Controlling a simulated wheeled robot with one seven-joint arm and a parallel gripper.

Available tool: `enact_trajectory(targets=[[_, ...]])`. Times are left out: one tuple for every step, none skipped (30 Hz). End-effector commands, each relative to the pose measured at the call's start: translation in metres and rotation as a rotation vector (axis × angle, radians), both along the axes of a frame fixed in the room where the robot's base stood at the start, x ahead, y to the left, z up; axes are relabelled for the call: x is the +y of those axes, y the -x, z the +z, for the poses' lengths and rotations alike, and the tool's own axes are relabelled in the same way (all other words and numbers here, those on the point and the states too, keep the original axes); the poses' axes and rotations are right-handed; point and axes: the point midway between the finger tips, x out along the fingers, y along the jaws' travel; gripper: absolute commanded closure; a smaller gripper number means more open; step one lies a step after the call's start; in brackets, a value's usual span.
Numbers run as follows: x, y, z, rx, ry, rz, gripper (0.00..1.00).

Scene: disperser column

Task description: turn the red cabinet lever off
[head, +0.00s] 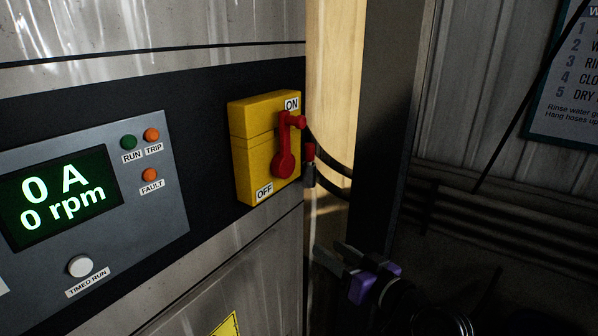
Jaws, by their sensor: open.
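The red lever (284,150) is on the front of a yellow switch box (254,130) on the cabinet. It points up, with its end beside the ON label (292,104). The OFF label (264,192) is at the bottom of the box. My gripper (328,254), with purple parts behind its grey fingers, is below and to the right of the lever, apart from it. Its jaws are open, with nothing visible between them.
A small red-and-dark part (310,165) and black cables (332,175) are just right of the switch box. A grey panel (150,205) with a display reading 0 A and 0 rpm is on the left. A dark post (385,130) stands behind my gripper.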

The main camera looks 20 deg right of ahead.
Motion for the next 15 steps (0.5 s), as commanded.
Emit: enact_trajectory(targets=[[-0.005, -0.017, 0.031, -0.032, 0.01, 0.031, 0.57], [-0.006, -0.024, 0.045, -0.043, 0.018, 0.053, 0.57], [-0.007, -0.033, 0.066, -0.06, 0.028, 0.081, 0.57], [-0.007, -0.038, 0.081, -0.073, 0.036, 0.105, 0.57], [-0.008, -0.043, 0.096, -0.086, 0.047, 0.127, 0.57], [-0.009, -0.049, 0.117, -0.104, 0.061, 0.156, 0.57], [-0.01, -0.053, 0.131, -0.116, 0.073, 0.179, 0.57], [-0.01, -0.055, 0.146, -0.129, 0.086, 0.201, 0.57], [-0.011, -0.058, 0.164, -0.144, 0.101, 0.226, 0.57], [-0.011, -0.06, 0.177, -0.154, 0.113, 0.245, 0.57], [-0.011, -0.061, 0.189, -0.165, 0.126, 0.262, 0.57], [-0.011, -0.061, 0.203, -0.176, 0.141, 0.284, 0.57], [-0.012, -0.062, 0.212, -0.185, 0.151, 0.298, 0.57], [-0.012, -0.061, 0.22, -0.191, 0.16, 0.311, 0.57], [-0.012, -0.061, 0.229, -0.198, 0.171, 0.324, 0.57]])
